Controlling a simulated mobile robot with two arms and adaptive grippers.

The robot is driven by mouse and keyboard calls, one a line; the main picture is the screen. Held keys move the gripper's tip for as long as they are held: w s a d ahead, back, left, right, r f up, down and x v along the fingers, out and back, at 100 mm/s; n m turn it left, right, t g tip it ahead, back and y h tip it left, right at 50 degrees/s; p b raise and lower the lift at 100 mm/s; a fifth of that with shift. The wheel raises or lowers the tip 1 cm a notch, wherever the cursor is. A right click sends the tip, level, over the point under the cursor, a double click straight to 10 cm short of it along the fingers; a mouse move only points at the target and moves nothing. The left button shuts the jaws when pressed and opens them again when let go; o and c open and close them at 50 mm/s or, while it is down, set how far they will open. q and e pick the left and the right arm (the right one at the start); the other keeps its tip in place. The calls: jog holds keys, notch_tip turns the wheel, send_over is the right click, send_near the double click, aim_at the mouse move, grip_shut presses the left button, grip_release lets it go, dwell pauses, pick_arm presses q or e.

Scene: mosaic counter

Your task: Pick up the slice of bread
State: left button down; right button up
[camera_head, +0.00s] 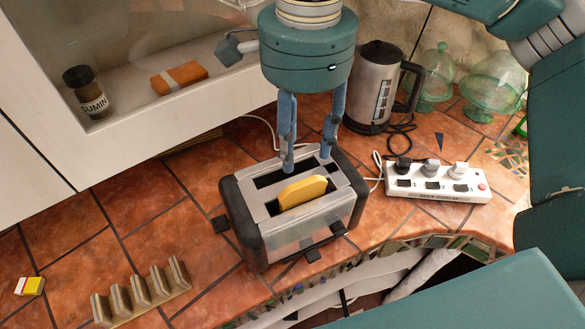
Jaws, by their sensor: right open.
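The slice of bread (302,192) is yellow and stands upright in the near slot of a silver and black toaster (312,222), its top edge showing above the slot. Its lower part is hidden in the toaster. My right gripper (307,163) points down from above with its two blue-grey fingers apart and nothing between them. In the picture its fingertips appear just behind the bread, by the toaster's far slot. I cannot tell whether they touch the toaster. My left gripper is not in view.
A kettle (377,86) stands behind the gripper, with glass domes (436,70) farther right. A power strip (437,184) with plugs and cables lies right of the toaster. A slotted rack (141,297) and a small box (29,286) lie left on open tile. A shelf holds a cumin jar (87,92).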

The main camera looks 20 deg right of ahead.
jog(key=p, duration=0.1)
send_over(303, 186)
notch_tip(303, 186, down, 4)
jog(key=shift+s+a+f, duration=0.1)
jog(key=shift+f, duration=0.4)
notch_tip(303, 186, down, 3)
jog(key=p, duration=0.2)
jog(key=shift+r+p, duration=0.2)
jog(key=shift+p, duration=0.2)
notch_tip(303, 186, down, 2)
jog(key=shift+f+p, duration=0.2)
jog(key=shift+p, duration=0.1)
jog(key=shift+f, duration=0.3)
jog(key=shift+c, duration=1)
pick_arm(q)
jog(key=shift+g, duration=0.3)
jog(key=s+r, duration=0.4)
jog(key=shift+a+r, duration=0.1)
pick_arm(e)
jog(key=c, duration=0.6)
